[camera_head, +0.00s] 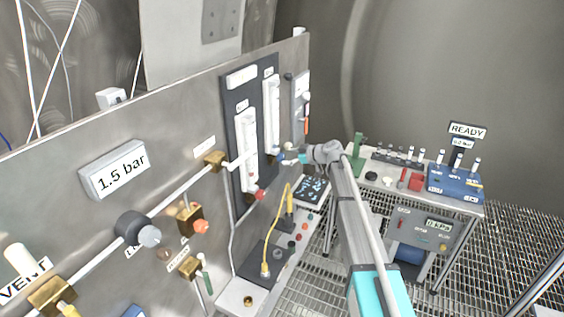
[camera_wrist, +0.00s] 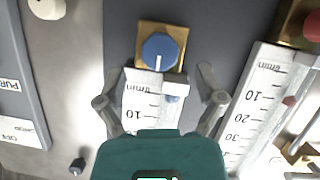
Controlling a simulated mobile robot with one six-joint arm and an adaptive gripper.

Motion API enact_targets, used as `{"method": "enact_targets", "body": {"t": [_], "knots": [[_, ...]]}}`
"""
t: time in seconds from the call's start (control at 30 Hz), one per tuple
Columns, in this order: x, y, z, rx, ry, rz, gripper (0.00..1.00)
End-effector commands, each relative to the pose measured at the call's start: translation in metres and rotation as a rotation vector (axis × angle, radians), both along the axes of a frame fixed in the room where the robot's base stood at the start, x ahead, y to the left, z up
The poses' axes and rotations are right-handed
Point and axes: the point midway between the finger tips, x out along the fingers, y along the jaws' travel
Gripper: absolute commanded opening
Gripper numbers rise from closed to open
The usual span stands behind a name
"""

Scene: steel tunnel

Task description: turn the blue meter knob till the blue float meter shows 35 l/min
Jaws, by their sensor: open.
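The blue meter knob (camera_wrist: 160,50) sits on a brass block in the wrist view, its white mark pointing down the picture. Below it is the blue float meter (camera_wrist: 143,103), with "l/min" and 10 readable. Its blue float (camera_wrist: 172,98) is at the low end, before the 10 mark. The rest of its scale is hidden behind my gripper. My gripper (camera_wrist: 159,73) is open, one finger on either side of the meter's end, with the tips just short of the knob. In the head view my gripper (camera_head: 291,161) is at the panel, by the foot of the farther meter (camera_head: 271,110).
The red float meter (camera_wrist: 262,105) stands close to the right finger in the wrist view, its red knob (camera_wrist: 311,27) at the corner. A panel marked PURGE and OFF (camera_wrist: 14,100) is at left. In the head view a bench (camera_head: 412,183) stands right of my arm.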

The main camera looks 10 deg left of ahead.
Motion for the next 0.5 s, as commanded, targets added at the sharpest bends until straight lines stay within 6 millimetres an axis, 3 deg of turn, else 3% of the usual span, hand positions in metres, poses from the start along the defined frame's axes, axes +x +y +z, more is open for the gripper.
{"method": "enact_targets", "body": {"t": [0.2, 0.5], "knots": [[0.011, 0.022, -0.012, 0.000, -0.001, 0.000, 0.87], [0.015, 0.032, -0.015, 0.000, 0.000, 0.000, 0.87]]}}
